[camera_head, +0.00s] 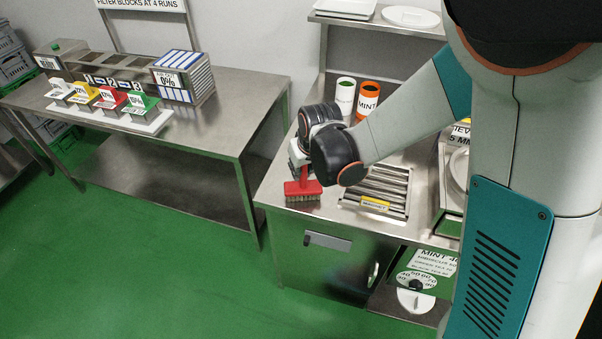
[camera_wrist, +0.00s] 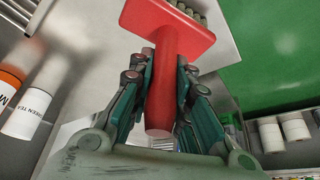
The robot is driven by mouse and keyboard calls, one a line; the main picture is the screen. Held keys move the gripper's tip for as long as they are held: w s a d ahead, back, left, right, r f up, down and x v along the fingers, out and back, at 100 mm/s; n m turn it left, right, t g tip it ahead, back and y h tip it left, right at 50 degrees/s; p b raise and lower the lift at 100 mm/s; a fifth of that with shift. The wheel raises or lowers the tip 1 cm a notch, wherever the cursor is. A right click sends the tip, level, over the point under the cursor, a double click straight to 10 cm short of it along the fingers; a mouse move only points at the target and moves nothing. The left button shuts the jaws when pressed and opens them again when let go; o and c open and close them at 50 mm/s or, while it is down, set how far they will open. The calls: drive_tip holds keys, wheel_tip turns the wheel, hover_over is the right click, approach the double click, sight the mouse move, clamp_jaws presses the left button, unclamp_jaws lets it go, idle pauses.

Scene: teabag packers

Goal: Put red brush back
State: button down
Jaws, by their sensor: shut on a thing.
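The red brush (camera_head: 303,190) is at the front left of the steel counter (camera_head: 275,190), head down with its pale bristles at the counter top; I cannot tell whether they touch it. In the wrist view the brush's red handle (camera_wrist: 163,85) runs between the two finger pads, with the red head and bristles beyond them. My gripper (camera_wrist: 163,95) is shut on the handle. In the head view my gripper (camera_head: 300,160) is above the brush and partly hidden by my own wrist.
A slatted steel grate (camera_head: 378,190) with a yellow label lies to the right of the brush. A white canister (camera_head: 344,97) and an orange MINT canister (camera_head: 368,100) stand behind. A separate table (camera_head: 215,125) with colored bins is at left, across a floor gap.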

drive_tip(key=shift+f, duration=0.2)
drive_tip(key=c, duration=1.5)
unclamp_jaws()
drive_tip(key=p+v, duration=0.8)
drive_tip(key=v, duration=0.4)
drive_tip(key=shift+r, duration=0.2)
